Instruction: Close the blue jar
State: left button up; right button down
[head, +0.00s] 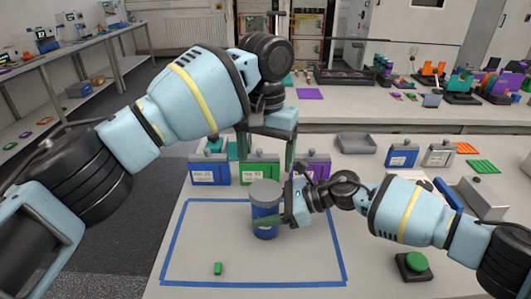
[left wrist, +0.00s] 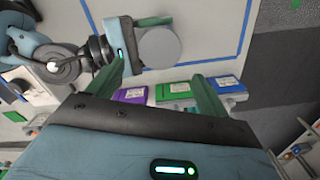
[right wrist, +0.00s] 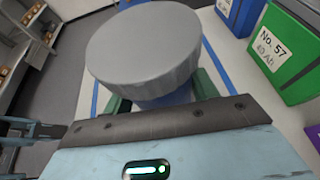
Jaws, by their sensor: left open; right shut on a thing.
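The blue jar (head: 265,232) stands upright inside the blue tape outline, with a round grey lid (head: 265,188) on its top. Whether the lid is screwed tight cannot be told. My right gripper (head: 284,220) is shut on the jar's body from the right. In the right wrist view the lid (right wrist: 143,45) hides most of the jar (right wrist: 170,97) between the fingers. My left gripper (head: 265,155) is open and empty, pointing down above and behind the lid. In the left wrist view the lid (left wrist: 160,47) lies beyond the fingertips, touching neither.
Blue (head: 209,170), green (head: 260,170) and purple (head: 312,167) labelled boxes stand in a row behind the jar. A small green piece (head: 218,268) lies front left in the outline. A green button (head: 415,262) is at the right. The outlined area is otherwise clear.

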aim_at(265, 189)
pick_arm(q)
jog(key=shift+f, duration=0.1)
jog(key=shift+f, duration=3.9)
jog(key=c, duration=0.8)
jog(key=m, duration=0.6)
jog(key=shift+c, duration=0.2)
jog(key=m, duration=0.5)
jog(key=shift+m, duration=0.3)
jog(key=o, duration=1.2)
jog(key=shift+c, duration=0.2)
jog(key=shift+r, duration=0.1)
